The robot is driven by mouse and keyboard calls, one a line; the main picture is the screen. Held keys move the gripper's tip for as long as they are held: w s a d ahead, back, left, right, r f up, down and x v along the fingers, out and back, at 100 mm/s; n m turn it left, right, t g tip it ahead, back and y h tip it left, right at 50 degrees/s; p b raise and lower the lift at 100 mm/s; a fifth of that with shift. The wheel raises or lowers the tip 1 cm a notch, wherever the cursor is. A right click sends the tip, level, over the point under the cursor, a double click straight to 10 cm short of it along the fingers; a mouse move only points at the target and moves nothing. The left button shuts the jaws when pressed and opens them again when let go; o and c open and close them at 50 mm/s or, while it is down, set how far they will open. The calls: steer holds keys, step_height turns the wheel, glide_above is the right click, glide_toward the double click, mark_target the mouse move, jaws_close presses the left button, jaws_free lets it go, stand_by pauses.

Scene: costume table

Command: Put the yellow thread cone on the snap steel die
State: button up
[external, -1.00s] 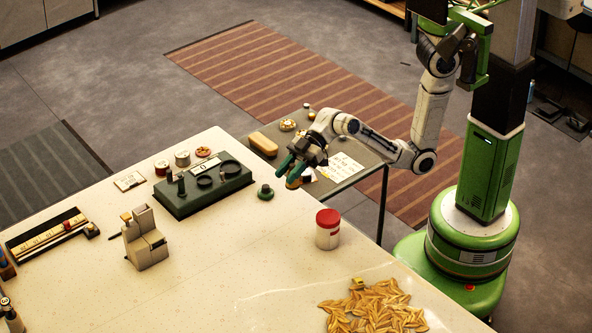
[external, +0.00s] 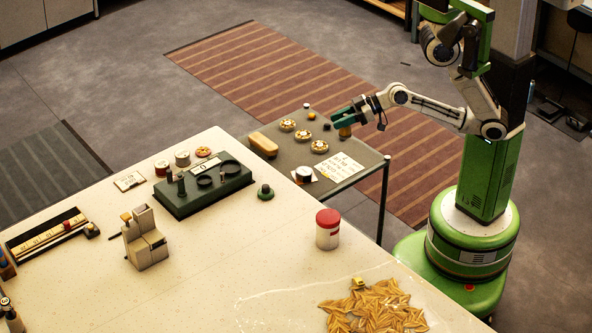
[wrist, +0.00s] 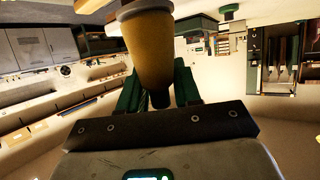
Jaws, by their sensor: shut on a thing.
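The yellow thread cone (wrist: 148,50) is between my gripper's green fingers in the wrist view. In the external view my gripper (external: 346,119) is shut on the cone (external: 345,131) and holds it near the far right edge of the grey side table. I cannot tell for sure which piece is the snap steel die. A short steel-coloured cylinder with a dark top (external: 304,174) stands on the near part of the side table and may be it. My gripper is behind and to the right of that cylinder, well apart from it.
The side table (external: 268,163) also holds a tan block (external: 263,144), several patterned round pieces (external: 319,147) and a written sheet (external: 343,168). The big pale table (external: 210,260) carries a green tray (external: 205,185), a red-lidded jar (external: 327,229) and a dark green knobbed piece (external: 265,192).

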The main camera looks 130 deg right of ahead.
steer(key=f+b+x, duration=0.1)
steer(key=b+x, duration=0.2)
steer(key=x, duration=0.2)
steer(key=f+b+x, duration=0.1)
steer(key=b+x, duration=0.2)
steer(key=x, duration=0.3)
steer(key=s+f+b+x, duration=0.1)
steer(key=b+x, duration=0.3)
steer(key=x, duration=0.1)
steer(key=shift+a+f, duration=0.25)
steer(key=shift+a, duration=0.05)
steer(key=shift+w+f, duration=0.1)
steer(key=shift+f, duration=1.5)
steer(key=o, duration=1)
steer(key=shift+o, duration=0.2)
steer(key=p+v, duration=0.1)
steer(key=v, duration=1.1)
